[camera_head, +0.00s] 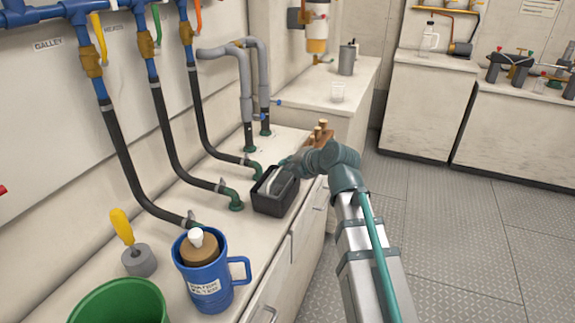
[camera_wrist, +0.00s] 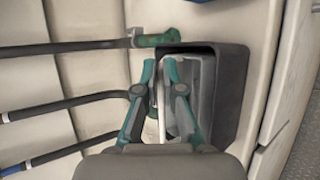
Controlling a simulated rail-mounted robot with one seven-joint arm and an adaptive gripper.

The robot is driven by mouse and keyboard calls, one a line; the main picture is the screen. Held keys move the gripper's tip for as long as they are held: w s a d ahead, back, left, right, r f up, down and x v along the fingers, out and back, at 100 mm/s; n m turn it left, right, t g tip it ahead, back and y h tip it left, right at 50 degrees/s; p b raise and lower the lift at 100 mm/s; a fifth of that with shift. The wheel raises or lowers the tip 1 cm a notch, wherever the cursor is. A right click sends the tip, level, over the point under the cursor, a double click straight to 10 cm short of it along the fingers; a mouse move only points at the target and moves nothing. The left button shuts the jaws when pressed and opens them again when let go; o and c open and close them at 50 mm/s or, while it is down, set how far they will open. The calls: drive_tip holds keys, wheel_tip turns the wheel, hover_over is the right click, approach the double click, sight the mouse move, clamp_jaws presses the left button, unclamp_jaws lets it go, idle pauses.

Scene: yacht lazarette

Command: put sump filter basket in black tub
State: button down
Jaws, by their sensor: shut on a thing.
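The black tub (camera_head: 272,207) stands on the pale counter near its front edge; in the wrist view it (camera_wrist: 236,85) lies under and right of my fingers. My gripper (camera_head: 284,169) reaches over the tub from the right. In the wrist view my gripper (camera_wrist: 160,70) is shut on a thin, pale grey piece, which I take as part of the sump filter basket (camera_wrist: 204,82). A grey surface right of the fingers lies within the tub's outline. The fingers hide much of the basket, and I cannot tell whether it touches the tub floor.
Dark hoses with green ends (camera_head: 236,206) come down to the counter close left of the tub. A blue mug (camera_head: 207,285), a green bucket (camera_head: 118,303) and a yellow-handled tool (camera_head: 122,227) stand nearer. Counter behind the tub is partly clear.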

drive_tip(key=shift+f+b, duration=0.5)
drive_tip(key=c, duration=1.2)
unclamp_jaws()
drive_tip(key=shift+s, duration=0.1)
drive_tip(key=v, duration=1.2)
